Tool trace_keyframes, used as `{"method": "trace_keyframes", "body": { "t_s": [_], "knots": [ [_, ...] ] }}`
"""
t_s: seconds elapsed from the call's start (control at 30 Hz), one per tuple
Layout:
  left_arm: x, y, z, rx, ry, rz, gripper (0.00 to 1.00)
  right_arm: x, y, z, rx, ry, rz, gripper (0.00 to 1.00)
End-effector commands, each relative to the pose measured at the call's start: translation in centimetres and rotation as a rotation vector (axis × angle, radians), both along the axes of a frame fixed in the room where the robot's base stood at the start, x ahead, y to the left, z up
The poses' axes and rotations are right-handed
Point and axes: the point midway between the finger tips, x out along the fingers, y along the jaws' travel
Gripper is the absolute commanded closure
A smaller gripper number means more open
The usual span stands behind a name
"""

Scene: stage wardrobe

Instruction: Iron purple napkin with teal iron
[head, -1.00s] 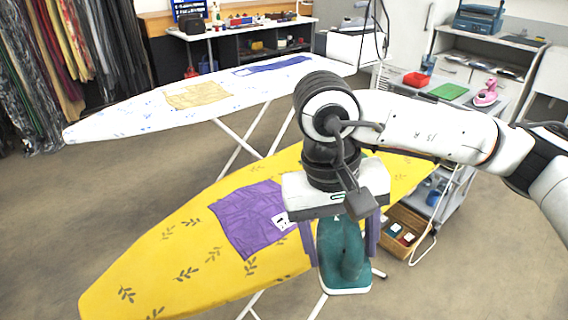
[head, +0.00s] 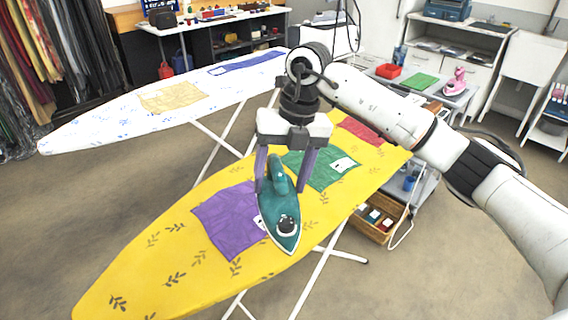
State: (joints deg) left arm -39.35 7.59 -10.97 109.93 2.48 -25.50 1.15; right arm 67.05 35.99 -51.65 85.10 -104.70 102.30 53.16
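The purple napkin (head: 226,219) lies on the yellow ironing board (head: 150,265), a little wrinkled, with a small white tag at its right edge. The teal iron (head: 286,240) is low over the board just right of the napkin, overlapping its right edge. Its pointed end is toward me and a dark dial shows on top. I cannot tell whether its sole touches the board. My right gripper (head: 284,178) points down, its fingers on either side of the iron's handle, which it holds. My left gripper is out of view.
A green napkin (head: 322,170) and a red cloth (head: 362,130) lie farther along the yellow board. A white board (head: 110,118) behind carries a tan cloth (head: 172,97) and a blue cloth (head: 250,63). A wooden crate (head: 372,230) stands beside the yellow board. A pink iron (head: 455,82) is on the side table.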

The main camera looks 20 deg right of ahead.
Motion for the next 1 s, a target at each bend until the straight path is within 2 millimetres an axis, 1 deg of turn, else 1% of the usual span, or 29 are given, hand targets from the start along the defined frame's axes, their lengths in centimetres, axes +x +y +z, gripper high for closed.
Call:
{"method": "trace_keyframes", "body": {
  "t_s": [0.03,0.1,0.2,0.3,0.4,0.5,0.67,0.87,1.0],
  "knots": [
    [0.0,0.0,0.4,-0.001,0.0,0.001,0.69,0.6,-0.2,0.2,0.003,-0.002,-0.131,0.69],
    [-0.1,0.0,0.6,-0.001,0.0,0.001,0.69,1.4,-0.6,0.1,0.003,-0.002,-0.317,0.69],
    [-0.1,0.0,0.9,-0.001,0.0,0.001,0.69,2.4,-1.2,-0.1,0.002,-0.003,-0.553,0.69],
    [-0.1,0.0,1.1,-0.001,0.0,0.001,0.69,3.1,-1.7,-0.4,0.002,-0.002,-0.746,0.69],
    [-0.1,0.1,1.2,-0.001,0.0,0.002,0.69,3.6,-2.1,-0.7,0.003,-0.002,-0.884,0.69],
    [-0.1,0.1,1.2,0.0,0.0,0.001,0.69,3.9,-2.4,-0.8,0.002,-0.002,-0.966,0.69],
    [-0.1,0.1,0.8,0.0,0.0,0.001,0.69,4.0,-2.5,-1.4,0.003,-0.001,-1.007,0.69],
    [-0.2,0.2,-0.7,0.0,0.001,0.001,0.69,4.0,-2.5,-3.3,0.003,0.0,-1.004,0.69],
    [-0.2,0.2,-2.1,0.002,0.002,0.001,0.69,3.9,-2.4,-5.1,0.002,0.001,-1.002,0.69]
  ]
}}
